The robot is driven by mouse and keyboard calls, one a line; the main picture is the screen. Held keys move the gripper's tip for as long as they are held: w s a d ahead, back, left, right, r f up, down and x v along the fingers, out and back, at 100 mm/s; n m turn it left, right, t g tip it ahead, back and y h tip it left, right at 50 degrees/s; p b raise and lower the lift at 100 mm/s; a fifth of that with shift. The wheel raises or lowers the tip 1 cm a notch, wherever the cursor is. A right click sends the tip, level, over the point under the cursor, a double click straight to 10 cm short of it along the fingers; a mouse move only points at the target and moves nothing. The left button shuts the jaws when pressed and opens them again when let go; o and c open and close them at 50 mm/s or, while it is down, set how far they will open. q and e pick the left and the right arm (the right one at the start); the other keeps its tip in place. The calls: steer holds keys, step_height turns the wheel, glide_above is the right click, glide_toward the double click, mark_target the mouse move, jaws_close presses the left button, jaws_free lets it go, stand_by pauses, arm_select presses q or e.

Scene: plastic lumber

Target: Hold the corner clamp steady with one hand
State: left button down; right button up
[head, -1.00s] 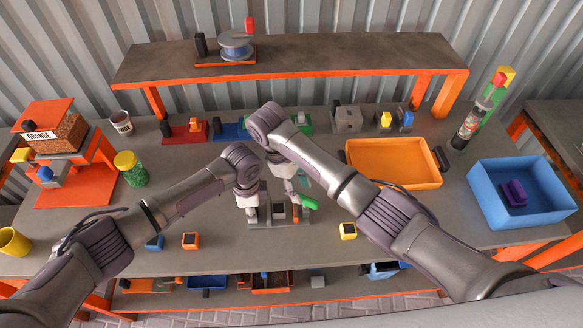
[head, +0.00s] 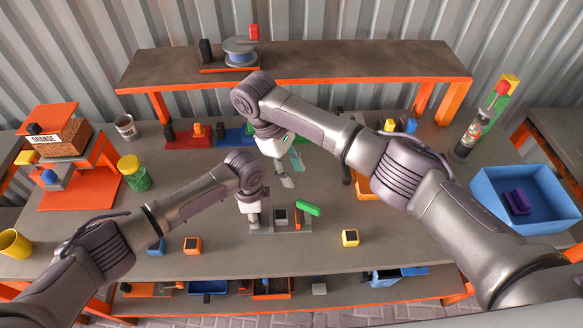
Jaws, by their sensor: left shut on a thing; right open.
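The corner clamp (head: 265,230) lies on the middle of the bench. It appears as a grey base with a dark block, an orange upright part and a green handle (head: 308,209) on its right. My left gripper (head: 253,218) points down at the clamp's left side and is shut on it; the fingertips are small and partly hidden. My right gripper (head: 285,175) is open and empty, above and behind the clamp, apart from it.
An orange tray (head: 367,190) is mostly hidden behind my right arm. A blue bin (head: 545,208) stands at the right. Small orange (head: 192,245), blue (head: 156,247) and yellow (head: 350,238) blocks lie near the front edge. A raised shelf (head: 300,62) spans the back.

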arm_select(q)
steer(key=c, duration=0.7)
jaws_free()
step_height(320, 180, up, 12)
steer(key=shift+f, duration=0.1)
step_height(320, 180, up, 7)
steer(key=p, duration=0.6)
steer(key=shift+f, duration=0.2)
